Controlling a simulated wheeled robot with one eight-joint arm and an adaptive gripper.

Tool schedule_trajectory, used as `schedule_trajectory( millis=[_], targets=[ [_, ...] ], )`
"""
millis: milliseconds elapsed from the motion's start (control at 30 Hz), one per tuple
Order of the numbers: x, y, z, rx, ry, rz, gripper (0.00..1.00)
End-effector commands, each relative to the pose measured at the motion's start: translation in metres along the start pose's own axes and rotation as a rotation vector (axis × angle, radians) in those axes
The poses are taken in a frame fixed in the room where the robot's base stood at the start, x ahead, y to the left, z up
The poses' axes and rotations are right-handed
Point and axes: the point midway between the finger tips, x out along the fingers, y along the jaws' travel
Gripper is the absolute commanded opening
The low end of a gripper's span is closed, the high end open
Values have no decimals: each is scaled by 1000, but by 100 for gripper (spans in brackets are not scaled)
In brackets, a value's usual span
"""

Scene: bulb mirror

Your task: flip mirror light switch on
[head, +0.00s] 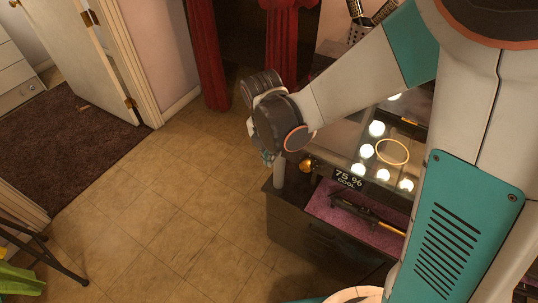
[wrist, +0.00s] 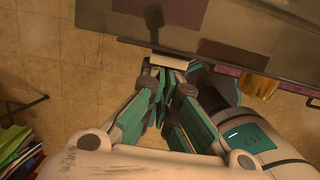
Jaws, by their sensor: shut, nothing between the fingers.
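The mirror (head: 345,138) stands on the dark dresser, with several round white bulbs (head: 376,129) along it that look bright. A small panel on it reads "75 % COOL" (head: 349,180). In the wrist view a broad grey-brown panel (wrist: 270,30), which looks like part of the mirror, crosses the top. My gripper (wrist: 168,72) is shut and empty, its fingertips close to the panel's lower edge. A small pale block (wrist: 169,62) shows at the fingertips; I cannot tell whether it is the switch or whether they touch. In the head view my wrist hides most of the gripper (head: 268,157).
The dark dresser (head: 312,240) carries a pink-purple cloth (head: 350,212) with a dark elongated item on it. A small gold object (head: 306,165) stands near the mirror's left edge. Red curtains (head: 206,55) hang behind.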

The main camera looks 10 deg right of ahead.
Motion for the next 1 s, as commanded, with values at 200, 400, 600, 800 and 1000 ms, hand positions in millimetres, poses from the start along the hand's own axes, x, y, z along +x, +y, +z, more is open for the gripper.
schedule_trajectory(
  millis=[200, 400, 600, 800, 1000],
  targets=[
    [-1, 0, 0, 0, 2, 0, 0],
    [-7, 0, 1, 0, 2, 1, 0],
    [-16, 0, 2, 0, 2, 1, 0],
    [-17, 0, 2, 0, 2, 1, 0],
    [-16, 0, 1, 0, 2, 1, 0]
  ],
)
